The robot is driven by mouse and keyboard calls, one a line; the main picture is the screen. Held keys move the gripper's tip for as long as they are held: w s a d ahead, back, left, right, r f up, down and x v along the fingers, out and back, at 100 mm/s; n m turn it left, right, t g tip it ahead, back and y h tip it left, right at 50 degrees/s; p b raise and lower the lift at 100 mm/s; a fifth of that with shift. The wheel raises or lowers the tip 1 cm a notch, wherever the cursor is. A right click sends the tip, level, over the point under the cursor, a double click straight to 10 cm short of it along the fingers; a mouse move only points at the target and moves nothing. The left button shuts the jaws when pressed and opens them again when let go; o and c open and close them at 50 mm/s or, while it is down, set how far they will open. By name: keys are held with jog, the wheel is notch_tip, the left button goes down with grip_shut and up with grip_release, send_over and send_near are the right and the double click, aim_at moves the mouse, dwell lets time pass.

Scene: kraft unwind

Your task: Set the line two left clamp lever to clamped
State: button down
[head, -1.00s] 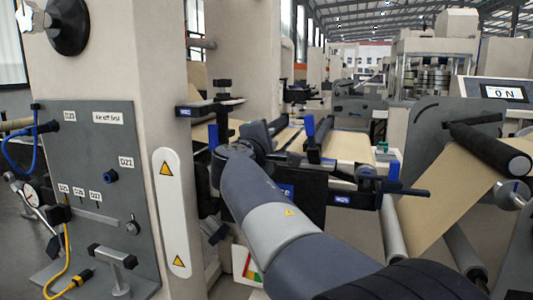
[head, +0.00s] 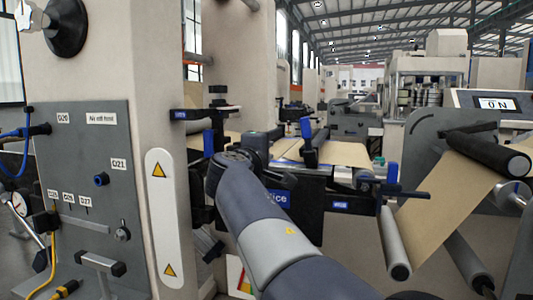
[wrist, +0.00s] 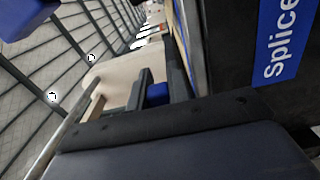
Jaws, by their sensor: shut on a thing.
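In the head view my arm reaches in from the lower right, its wrist beside the line's splice table (head: 325,190). A blue lever handle (head: 209,143) stands upright just left of my wrist; another blue lever (head: 307,130) stands upright farther right. My gripper (wrist: 160,92) shows in the wrist view as two dark fingers with a small blue part (wrist: 157,93) between them, which looks like the left clamp lever. It is shut on it. My wrist hides the fingers in the head view, so the lever's full angle cannot be told.
A grey panel (head: 85,190) with knobs and cables stands on the left, by a pale column (head: 160,60). A dark bar (head: 400,194) and rollers with kraft web (head: 445,205) lie to the right. A blue Splice label (wrist: 278,40) is close to my gripper.

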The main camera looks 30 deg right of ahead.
jog(key=c, duration=1.3)
grip_release()
jog(key=shift+f, duration=0.1)
jog(key=shift+a, duration=0.1)
jog(key=v, duration=1)
jog(key=shift+s+a, duration=0.2)
jog(key=shift+s, duration=0.05)
jog(key=shift+w, duration=0.1)
jog(key=x, duration=1.1)
jog(key=shift+s+p, duration=0.2)
jog(key=shift+p, duration=0.1)
jog(key=shift+a, duration=0.1)
